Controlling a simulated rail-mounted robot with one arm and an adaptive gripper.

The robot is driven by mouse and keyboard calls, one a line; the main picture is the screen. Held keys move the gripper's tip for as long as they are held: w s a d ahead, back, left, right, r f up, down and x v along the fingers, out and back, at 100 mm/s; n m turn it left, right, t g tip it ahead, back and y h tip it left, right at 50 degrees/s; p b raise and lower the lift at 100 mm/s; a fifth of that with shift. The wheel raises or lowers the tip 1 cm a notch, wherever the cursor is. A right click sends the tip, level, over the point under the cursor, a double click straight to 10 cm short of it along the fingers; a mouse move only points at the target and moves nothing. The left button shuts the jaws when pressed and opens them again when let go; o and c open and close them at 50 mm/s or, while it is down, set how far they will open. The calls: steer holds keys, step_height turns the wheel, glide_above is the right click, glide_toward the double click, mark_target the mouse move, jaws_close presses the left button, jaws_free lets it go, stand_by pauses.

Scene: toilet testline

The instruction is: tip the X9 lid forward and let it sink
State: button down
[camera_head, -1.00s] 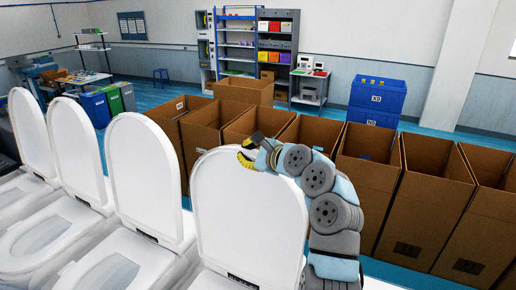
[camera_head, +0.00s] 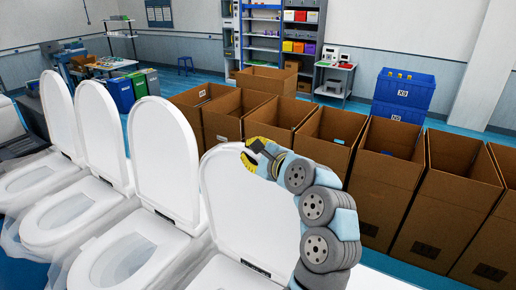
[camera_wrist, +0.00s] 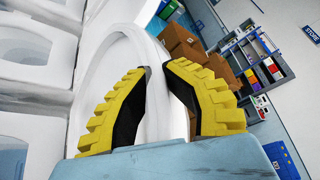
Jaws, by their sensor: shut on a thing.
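The lid at my gripper is a white, raised toilet lid (camera_head: 240,205), the rightmost in the row in the head view. I see no X9 mark on it. My gripper (camera_head: 250,157) has yellow, ribbed fingers and is at the lid's upper right edge. In the wrist view my gripper (camera_wrist: 157,70) has a finger on each side of a white edge, which shows between them. The jaws are shut on this lid. The lid stands nearly upright above its seat, whose near part is cut off by the picture's lower edge.
Several other white toilets stand in a row to the left, with lids up, such as the neighbouring lid (camera_head: 165,160). Open cardboard boxes (camera_head: 385,185) line up behind my arm. Blue crates (camera_head: 403,90), one marked X9, stand behind the boxes.

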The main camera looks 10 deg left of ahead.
steer(key=shift+f, duration=0.25)
steer(key=c, duration=1.1)
jaws_free()
steer(key=shift+d+r, duration=0.1)
steer(key=shift+r, duration=0.1)
steer(key=shift+d, duration=0.1)
